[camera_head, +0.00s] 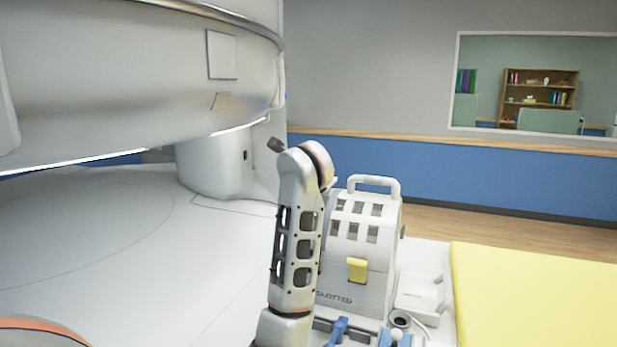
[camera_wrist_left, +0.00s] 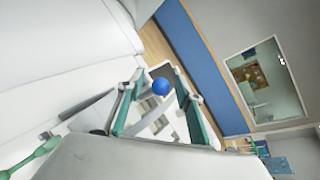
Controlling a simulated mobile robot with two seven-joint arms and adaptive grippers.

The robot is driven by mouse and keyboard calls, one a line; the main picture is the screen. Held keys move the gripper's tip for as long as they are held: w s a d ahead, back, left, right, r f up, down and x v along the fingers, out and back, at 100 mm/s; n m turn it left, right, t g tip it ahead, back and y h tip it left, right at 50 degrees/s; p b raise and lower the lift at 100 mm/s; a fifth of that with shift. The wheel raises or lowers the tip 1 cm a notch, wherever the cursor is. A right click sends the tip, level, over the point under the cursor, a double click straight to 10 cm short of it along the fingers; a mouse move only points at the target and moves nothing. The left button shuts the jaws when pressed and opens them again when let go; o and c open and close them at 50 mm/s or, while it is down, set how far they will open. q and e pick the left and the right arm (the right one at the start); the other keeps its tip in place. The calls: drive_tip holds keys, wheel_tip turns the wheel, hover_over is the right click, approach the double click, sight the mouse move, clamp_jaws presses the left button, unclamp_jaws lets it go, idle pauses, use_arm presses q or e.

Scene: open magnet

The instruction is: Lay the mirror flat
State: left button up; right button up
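In the left wrist view the two green-padded fingers of my left gripper (camera_wrist_left: 160,77) are spread apart. A blue ball (camera_wrist_left: 160,87) shows between them; I cannot tell whether either finger touches it. A dark panel lies just behind the ball; it may be the mirror (camera_wrist_left: 160,70), but it is too small to be sure. In the head view the white slotted coil housing (camera_head: 345,270) stands upright, with a handle on top and a yellow latch in front. My arm covers its left side, and no mirror is clearly visible there. My right gripper is not in view.
The large white scanner (camera_head: 110,80) overhangs the left, above a broad white surface (camera_head: 120,240). A yellow pad (camera_head: 520,295) lies at the right. Blue parts (camera_head: 340,327) sit at the housing's front foot. A window (camera_head: 540,85) is in the far wall.

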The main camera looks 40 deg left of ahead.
use_arm(q)
drive_tip(key=v, duration=1.2)
idle(0.6)
